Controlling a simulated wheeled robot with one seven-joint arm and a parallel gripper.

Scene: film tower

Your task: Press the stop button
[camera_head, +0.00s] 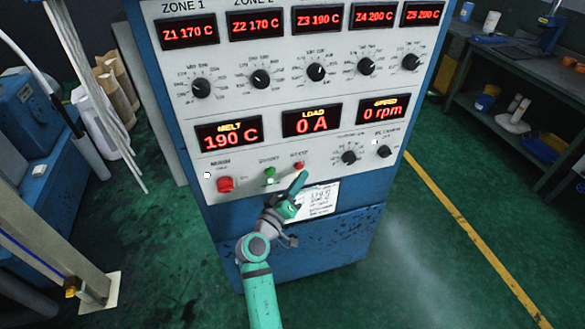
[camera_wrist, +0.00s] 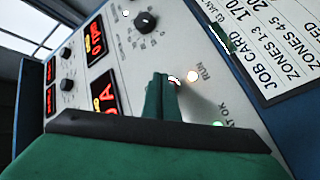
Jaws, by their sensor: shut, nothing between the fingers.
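The control panel (camera_head: 250,150) is the pale front of a blue cabinet. A small red button (camera_head: 299,166) sits on its lower part, right of a green button (camera_head: 269,172); its label is too small to read. A larger red button (camera_head: 225,184) is further left. My gripper (camera_head: 303,176) is shut and empty, its tip close to the small red button. In the wrist view the shut fingers (camera_wrist: 165,82) reach to the panel face beside a light marked RUN (camera_wrist: 193,76). The fingers largely hide the button there; I cannot tell whether they touch it.
Displays read load 0 A (camera_head: 312,119) and speed 0 rpm (camera_head: 383,109). Black knobs (camera_head: 349,157) are to the right. A job card (camera_head: 318,200) is below the buttons, partly behind my gripper. Green floor (camera_head: 430,240) is open on the right, before a workbench (camera_head: 510,95).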

